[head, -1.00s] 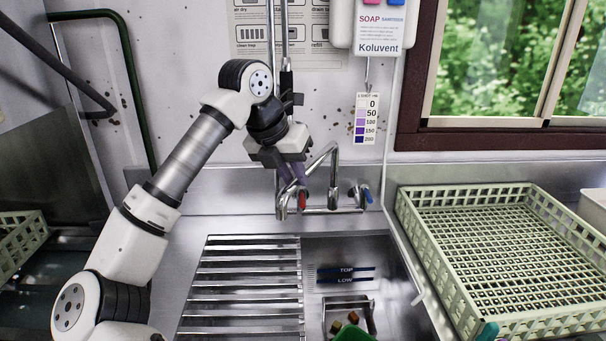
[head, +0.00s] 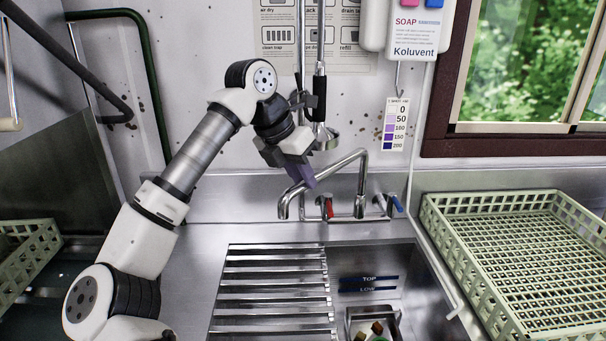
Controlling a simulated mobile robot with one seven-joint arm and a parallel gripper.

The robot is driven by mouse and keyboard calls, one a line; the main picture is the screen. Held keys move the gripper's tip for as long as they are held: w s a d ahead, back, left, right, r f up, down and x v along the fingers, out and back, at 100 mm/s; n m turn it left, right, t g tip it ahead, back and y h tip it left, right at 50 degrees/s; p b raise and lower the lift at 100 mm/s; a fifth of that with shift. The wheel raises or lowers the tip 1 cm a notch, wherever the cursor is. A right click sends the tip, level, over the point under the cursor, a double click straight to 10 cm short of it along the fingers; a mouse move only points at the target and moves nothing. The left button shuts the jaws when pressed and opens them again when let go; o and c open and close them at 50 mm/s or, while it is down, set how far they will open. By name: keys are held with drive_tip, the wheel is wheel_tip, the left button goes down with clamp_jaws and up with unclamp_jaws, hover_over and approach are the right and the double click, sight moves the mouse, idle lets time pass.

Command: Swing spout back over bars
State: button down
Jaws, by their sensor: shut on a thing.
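The chrome spout (head: 335,165) rises from the tap at the back of the sink and slants down to the left. Its downturned outlet (head: 283,208) is at the left end, by the back edge of the metal bars (head: 270,291), toward their middle. Whether it hangs directly above them is hard to tell. My gripper (head: 303,178) points down with its purple fingers shut on the sloping part of the spout. The fingers partly hide the spout there. The red-marked handle (head: 327,207) and blue-marked handle (head: 396,203) flank the spout's base.
A spray head (head: 325,136) on a hanging pipe is close behind my gripper. The open basin (head: 350,253), with a small strainer box (head: 398,322), lies right of the bars. A pale green rack (head: 437,206) stands at right. A soap dispenser (head: 412,25) hangs above.

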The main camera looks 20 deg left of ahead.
drive_tip(key=shift+w+a+r, duration=0.1)
drive_tip(key=shift+w+a, duration=0.15)
drive_tip(key=shift+a, duration=0.25)
drive_tip(key=shift+m, duration=0.3)
drive_tip(key=c, duration=1.3)
unclamp_jaws()
drive_tip(key=shift+a, duration=0.2)
drive_tip(key=shift+d, duration=0.1)
drive_tip(key=b+v, duration=0.1)
drive_tip(key=v, duration=1.2)
drive_tip(key=shift+a+r+b, duration=0.2)
drive_tip(key=shift+r+b, duration=0.2)
